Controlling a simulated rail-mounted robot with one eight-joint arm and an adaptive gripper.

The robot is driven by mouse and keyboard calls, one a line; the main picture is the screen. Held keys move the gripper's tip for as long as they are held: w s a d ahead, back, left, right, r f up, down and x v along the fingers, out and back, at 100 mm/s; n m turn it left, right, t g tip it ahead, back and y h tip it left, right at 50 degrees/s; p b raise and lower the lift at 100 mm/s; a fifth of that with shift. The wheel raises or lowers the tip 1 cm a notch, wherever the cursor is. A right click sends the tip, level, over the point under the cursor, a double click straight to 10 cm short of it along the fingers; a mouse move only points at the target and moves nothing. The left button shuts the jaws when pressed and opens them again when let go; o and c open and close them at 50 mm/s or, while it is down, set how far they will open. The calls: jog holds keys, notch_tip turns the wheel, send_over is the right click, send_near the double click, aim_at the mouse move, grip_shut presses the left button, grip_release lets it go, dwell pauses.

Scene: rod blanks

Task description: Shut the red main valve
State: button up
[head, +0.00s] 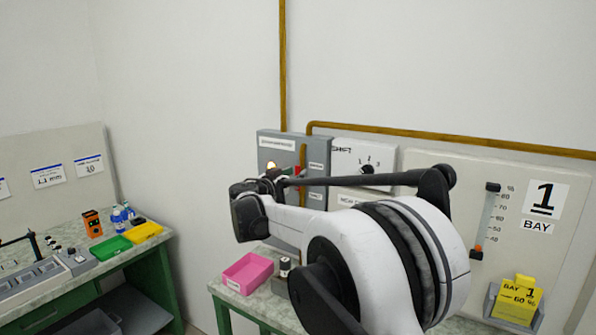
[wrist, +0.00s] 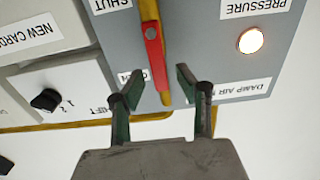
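The red valve handle (wrist: 155,55) lies along the yellow pipe on a grey panel (wrist: 205,45) in the wrist view, which appears upside down. A SHUT label (wrist: 110,4) is near the handle's pivot end. Another label, partly covered by a finger and probably OPEN, is beside its free end. In the head view a bit of red handle (head: 303,158) shows above my arm. My gripper (wrist: 155,76) is open and empty, its fingers on either side of the handle's free end in the picture. No contact shows; the depth gap is unclear.
A lit pressure lamp (wrist: 250,40) is on the same panel. A rotary knob (wrist: 46,100) sits on the neighbouring white box.

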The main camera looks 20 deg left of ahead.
jog(key=shift+w+d, duration=0.2)
jog(key=shift+w, duration=0.75)
grip_shut()
